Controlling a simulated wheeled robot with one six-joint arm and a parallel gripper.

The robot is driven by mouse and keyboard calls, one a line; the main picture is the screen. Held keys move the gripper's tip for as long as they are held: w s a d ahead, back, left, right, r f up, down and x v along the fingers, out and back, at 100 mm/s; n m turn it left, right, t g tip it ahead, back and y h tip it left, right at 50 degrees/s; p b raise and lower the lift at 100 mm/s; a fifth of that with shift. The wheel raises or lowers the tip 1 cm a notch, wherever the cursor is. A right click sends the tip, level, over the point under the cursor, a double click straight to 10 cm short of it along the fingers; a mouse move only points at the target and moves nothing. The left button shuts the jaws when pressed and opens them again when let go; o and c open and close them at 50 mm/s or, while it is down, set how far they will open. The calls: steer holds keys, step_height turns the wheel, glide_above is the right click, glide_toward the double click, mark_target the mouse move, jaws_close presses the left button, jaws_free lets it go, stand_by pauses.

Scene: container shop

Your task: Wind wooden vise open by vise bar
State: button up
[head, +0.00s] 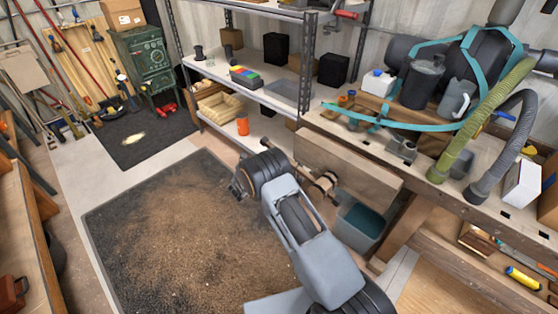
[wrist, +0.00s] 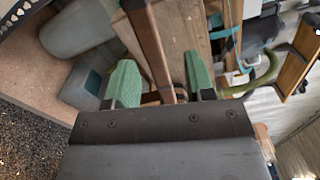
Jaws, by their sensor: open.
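The wooden vise (head: 350,165) is on the front of the workbench, with its broad wooden jaw facing the floor mat. The vise bar and screw (head: 325,183) show beside my forearm, partly hidden by it. In the wrist view, the brown vise bar (wrist: 148,40) runs from the top edge down between the green fingertips of my gripper (wrist: 163,82). The wooden jaw (wrist: 190,40) lies behind it. My gripper is open, with a fingertip on each side of the bar. I cannot tell whether either finger touches it. My fingertips are hidden in the head view.
A teal-lined grey bin (head: 360,222) stands below the vise, close to my arm. The workbench (head: 400,165) carries hoses, straps and cans. A metal shelf (head: 245,95) stands behind. The dirty floor mat (head: 180,240) to the left is clear.

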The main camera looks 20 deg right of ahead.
steer(key=v, duration=0.8)
steer(key=shift+p, duration=0.4)
stand_by(0.5)
